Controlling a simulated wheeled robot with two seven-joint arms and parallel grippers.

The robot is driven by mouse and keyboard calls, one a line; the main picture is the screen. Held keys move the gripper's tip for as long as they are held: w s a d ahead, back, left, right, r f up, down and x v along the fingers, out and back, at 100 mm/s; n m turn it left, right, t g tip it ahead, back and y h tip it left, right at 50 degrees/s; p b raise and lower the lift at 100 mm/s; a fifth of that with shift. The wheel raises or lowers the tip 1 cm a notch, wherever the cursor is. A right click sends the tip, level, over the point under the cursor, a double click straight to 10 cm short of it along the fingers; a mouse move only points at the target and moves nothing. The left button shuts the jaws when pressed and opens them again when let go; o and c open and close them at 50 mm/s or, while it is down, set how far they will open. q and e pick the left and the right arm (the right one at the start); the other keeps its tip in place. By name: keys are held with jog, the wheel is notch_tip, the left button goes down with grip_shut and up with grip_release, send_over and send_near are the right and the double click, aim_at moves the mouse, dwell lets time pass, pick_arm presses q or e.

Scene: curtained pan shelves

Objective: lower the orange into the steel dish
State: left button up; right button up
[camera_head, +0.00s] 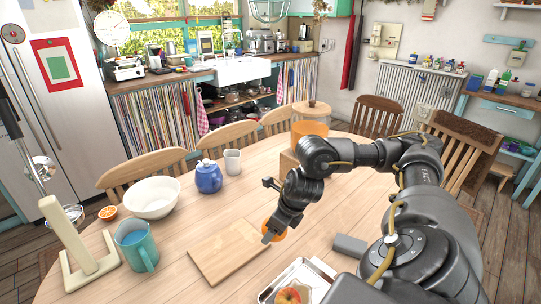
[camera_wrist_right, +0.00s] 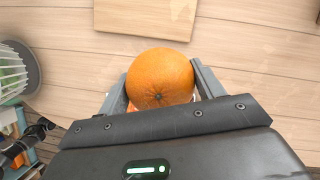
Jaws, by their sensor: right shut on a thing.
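The orange (camera_wrist_right: 160,78) is held between the two fingers of my right gripper (camera_wrist_right: 158,92), which is shut on it. In the head view the orange (camera_head: 277,232) shows partly behind the right gripper (camera_head: 272,232), near the right edge of the cutting board. The steel dish (camera_head: 273,288) is at the bottom of the head view, nearer to me than the orange. A red and yellow apple (camera_head: 288,297) lies in it, beside something pale brown. The orange appears apart from the dish. My left gripper is not clearly seen in either view.
A wooden cutting board (camera_head: 226,250) lies left of the dish. A grey block (camera_head: 349,246) is right of the orange.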

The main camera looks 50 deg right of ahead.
jog(key=shift+s+d+r, duration=0.1)
jog(key=shift+s+r, duration=0.1)
jog(key=shift+s, duration=0.25)
jog(key=s+f+b, duration=0.1)
jog(key=s+f, duration=0.2)
jog(key=s, duration=0.3)
jog(key=s+d+f+b, duration=0.1)
jog(key=s+f, duration=0.3)
jog(key=s, duration=0.2)
jog(key=shift+s+d, duration=0.15)
jog(key=shift+w, duration=0.35)
jog(key=shift+f, duration=0.1)
